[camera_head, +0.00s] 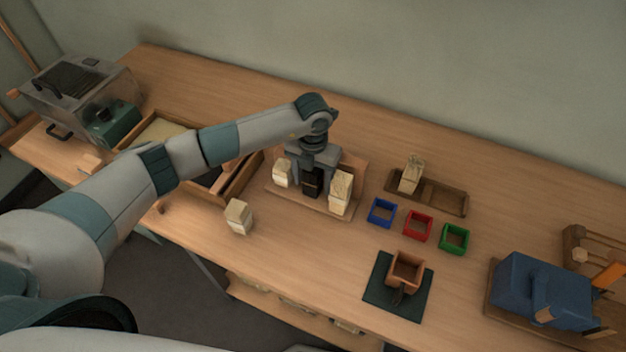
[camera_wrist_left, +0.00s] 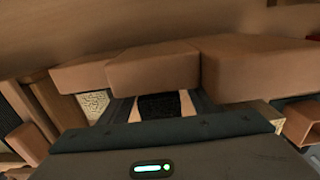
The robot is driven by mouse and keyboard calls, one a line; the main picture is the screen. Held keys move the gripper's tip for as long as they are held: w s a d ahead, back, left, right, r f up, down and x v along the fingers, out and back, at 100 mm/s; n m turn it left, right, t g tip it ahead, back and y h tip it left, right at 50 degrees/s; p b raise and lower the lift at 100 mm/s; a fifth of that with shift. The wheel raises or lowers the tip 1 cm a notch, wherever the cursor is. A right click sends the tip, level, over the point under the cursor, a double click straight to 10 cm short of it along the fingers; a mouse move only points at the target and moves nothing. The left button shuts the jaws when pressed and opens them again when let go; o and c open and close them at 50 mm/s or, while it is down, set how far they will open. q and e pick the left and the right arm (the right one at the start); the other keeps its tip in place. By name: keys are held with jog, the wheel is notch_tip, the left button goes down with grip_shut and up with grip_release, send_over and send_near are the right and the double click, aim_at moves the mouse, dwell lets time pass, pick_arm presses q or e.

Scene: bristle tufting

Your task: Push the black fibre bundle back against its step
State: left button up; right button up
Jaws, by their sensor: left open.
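The black fibre bundle (camera_head: 313,184) stands on a wooden stand (camera_head: 289,199) near the middle of the bench, between two pale bundles. My left gripper (camera_head: 312,172) points down over it, open. In the left wrist view the dark, speckled top of the black bundle (camera_wrist_left: 160,105) shows between the two pale finger pads. Wooden blocks of the stand (camera_wrist_left: 155,68) rise just beyond it. Whether the bundle touches its step, or the pads touch the bundle, I cannot tell. My right gripper is not in view.
Pale bundles (camera_head: 283,173) (camera_head: 341,191) flank the black one closely. Another pale block (camera_head: 238,216) stands in front. A wooden tray (camera_head: 440,197), blue (camera_head: 382,221), red (camera_head: 407,233) and green (camera_head: 443,249) frames and a dark mat (camera_head: 377,291) lie to the right.

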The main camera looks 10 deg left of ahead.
pick_arm(q)
notch_tip(320, 180, up, 15)
jog(key=b, duration=0.4)
jog(key=shift+w+f, duration=0.1)
jog(key=shift+w, duration=0.05)
notch_tip(320, 180, up, 2)
jog(key=shift+r+b, duration=0.2)
jog(key=shift+b, duration=0.15)
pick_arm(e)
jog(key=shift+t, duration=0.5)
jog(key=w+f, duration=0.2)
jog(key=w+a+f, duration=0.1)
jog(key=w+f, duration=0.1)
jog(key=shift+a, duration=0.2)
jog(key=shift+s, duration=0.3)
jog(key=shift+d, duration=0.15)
